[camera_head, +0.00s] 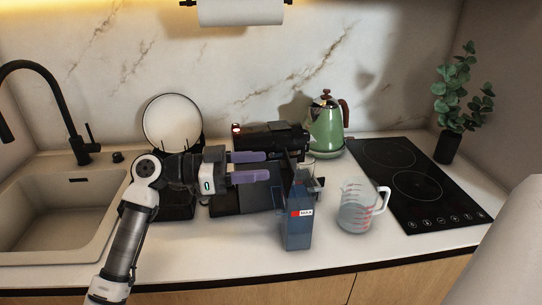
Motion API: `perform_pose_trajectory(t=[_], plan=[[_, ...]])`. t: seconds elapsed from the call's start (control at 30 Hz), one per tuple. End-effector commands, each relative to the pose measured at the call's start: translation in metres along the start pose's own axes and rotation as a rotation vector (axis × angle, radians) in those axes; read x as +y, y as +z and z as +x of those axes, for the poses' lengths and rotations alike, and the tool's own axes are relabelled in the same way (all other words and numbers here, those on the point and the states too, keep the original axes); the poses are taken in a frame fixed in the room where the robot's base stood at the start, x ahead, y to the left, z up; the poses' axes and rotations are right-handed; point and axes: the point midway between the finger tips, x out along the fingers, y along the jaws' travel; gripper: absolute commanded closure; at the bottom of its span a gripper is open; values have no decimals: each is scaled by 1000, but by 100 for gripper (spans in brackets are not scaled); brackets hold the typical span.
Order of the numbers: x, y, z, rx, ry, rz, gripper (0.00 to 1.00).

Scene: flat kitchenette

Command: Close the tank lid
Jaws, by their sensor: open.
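A translucent blue tank (299,228) with a red and white label stands at the front of the counter, right of centre. A dark, narrow flap (287,174) rises above its top and looks like its raised lid; its hinge is hard to make out. My gripper (268,167) has two purple fingers spread apart, pointing right, with nothing between them. In the picture the fingertips are just left of the flap, and I cannot tell whether they touch it. A black coffee machine (268,136) is behind, partly hidden by my gripper.
A clear measuring jug (355,215) stands close to the right of the tank. A green kettle (326,130) is behind, and a black cooktop (420,185) is to the right. A sink (55,215) and a dish rack with a white plate (172,118) are left. The front counter strip is mostly bare.

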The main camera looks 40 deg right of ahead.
Motion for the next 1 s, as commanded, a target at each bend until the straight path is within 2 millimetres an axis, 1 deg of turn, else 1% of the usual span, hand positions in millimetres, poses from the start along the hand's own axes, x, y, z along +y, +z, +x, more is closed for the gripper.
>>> perform_pose_trajectory(t=[0.03,0.1,0.23,0.4,0.6,0.67,0.93,0.97,1.0], plan=[[1,-4,10,2,4,0,49],[0,-3,19,2,1,-1,49],[0,-2,32,1,1,1,49],[0,0,37,2,-1,1,49],[0,0,37,1,-1,1,49],[0,0,37,1,-1,1,56],[0,0,37,1,-1,1,91],[0,0,37,1,-1,1,94],[0,0,37,1,-1,1,94]])
